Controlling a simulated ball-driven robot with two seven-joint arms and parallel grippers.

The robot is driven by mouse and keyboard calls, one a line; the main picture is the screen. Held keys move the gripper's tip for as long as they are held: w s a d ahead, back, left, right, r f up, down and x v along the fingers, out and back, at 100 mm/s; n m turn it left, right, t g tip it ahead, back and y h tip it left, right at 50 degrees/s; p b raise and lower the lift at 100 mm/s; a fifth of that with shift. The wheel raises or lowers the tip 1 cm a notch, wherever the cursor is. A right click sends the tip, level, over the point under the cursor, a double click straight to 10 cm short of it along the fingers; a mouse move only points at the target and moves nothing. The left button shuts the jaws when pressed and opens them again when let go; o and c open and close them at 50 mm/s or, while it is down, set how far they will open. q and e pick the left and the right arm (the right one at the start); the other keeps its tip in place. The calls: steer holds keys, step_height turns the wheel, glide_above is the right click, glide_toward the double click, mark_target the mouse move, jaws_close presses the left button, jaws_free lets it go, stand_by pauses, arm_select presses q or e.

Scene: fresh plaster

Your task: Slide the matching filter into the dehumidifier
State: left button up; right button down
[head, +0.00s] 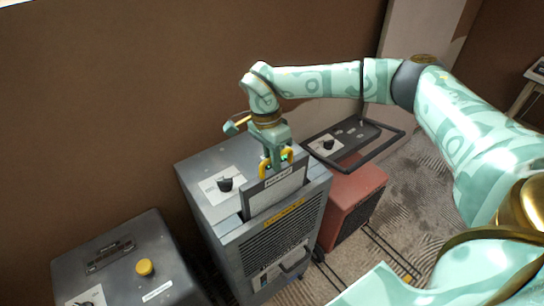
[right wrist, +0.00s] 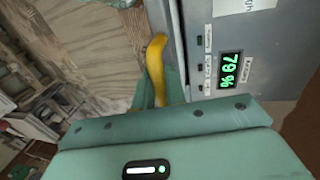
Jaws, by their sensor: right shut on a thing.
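The dehumidifier (head: 225,207) is a grey metal box in the middle of the head view, with a dark knob on its top and a louvred front. My right gripper (head: 276,163) is shut on the yellow handle of a grey framed filter (head: 275,193) with a label along its top edge. The filter stands roughly upright at the front top of the dehumidifier; its lower edge meets the housing, and how deep it sits cannot be told. The yellow handle (right wrist: 156,60) also shows in the right wrist view, beside a panel with a green display (right wrist: 230,69). My left gripper is out of view.
A red unit (head: 355,195) with a dark framed top stands close on the right. A brown wall is behind. Floor at right is patterned, with dark cables or rails.

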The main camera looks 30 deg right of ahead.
step_height(320, 180, down, 2)
steer(key=shift+f+b, duration=0.15)
steer(key=shift+b, duration=0.7)
steer(key=shift+f+b, duration=1.65)
steer(key=shift+f, duration=2.6)
steer(key=shift+f, duration=0.4)
steer(key=c, duration=1.4)
jaws_free()
steer(key=shift+o, duration=0.2)
step_height(320, 180, up, 16)
steer(key=p, duration=0.2)
glide_above(272, 185)
steer(key=w, duration=0.4)
steer(key=shift+w+d, duration=0.2)
steer(key=shift+d, duration=0.15)
